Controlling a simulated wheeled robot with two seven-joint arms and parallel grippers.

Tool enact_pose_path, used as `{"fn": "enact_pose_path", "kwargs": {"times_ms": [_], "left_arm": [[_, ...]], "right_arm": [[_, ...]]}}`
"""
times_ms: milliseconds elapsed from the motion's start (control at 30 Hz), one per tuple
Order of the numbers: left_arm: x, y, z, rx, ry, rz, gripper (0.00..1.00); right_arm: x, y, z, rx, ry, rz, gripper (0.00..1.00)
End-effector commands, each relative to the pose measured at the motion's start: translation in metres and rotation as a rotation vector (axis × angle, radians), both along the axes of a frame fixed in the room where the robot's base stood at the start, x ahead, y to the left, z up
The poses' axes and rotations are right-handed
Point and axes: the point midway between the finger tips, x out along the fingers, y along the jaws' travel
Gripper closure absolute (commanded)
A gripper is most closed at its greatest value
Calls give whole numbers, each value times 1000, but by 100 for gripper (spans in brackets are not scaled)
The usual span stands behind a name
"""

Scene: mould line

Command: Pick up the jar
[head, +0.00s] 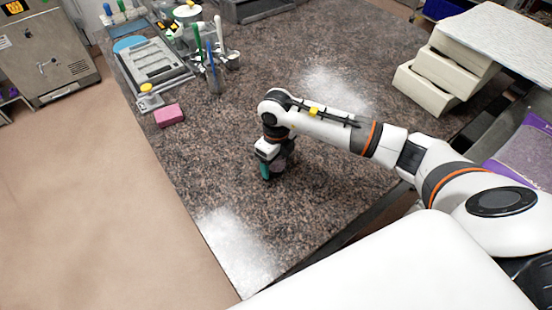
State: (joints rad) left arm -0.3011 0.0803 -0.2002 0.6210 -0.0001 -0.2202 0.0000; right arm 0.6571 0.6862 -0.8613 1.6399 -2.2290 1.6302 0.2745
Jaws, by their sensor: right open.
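My right arm reaches in from the right, and its gripper (268,172) points down low over the middle of the speckled stone table (330,215). The gripper is open. A dark green piece shows at its fingertips; I cannot tell whether it is part of the gripper or a thing between the fingers. No jar stands out clearly near the gripper. A small clear container with a yellow top (149,92) stands at the table's left edge, well apart from the gripper. My left gripper is not in view.
A pink sponge (169,116) lies near the left edge. Holders with brushes and tools (213,72) and a grey tray (152,62) stand at the back left. Stacked cream blocks (438,75) stand at the right. The table around the gripper is clear.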

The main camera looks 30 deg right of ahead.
Motion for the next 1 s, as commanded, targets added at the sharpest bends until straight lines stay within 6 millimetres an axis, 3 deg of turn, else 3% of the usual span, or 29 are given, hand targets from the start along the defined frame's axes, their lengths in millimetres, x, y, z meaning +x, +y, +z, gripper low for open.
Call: {"fn": "enact_pose_path", "kwargs": {"times_ms": [100, 400, 733, 1000], "left_arm": [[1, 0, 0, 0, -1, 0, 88], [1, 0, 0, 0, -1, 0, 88], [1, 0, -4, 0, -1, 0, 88], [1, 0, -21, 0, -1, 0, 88]], "right_arm": [[0, 0, 0, 0, 0, 0, 26], [0, 0, 0, 0, 0, 0, 74], [1, 0, 10, 1, -3, 0, 74], [2, 0, 61, 1, -6, 1, 74]]}}
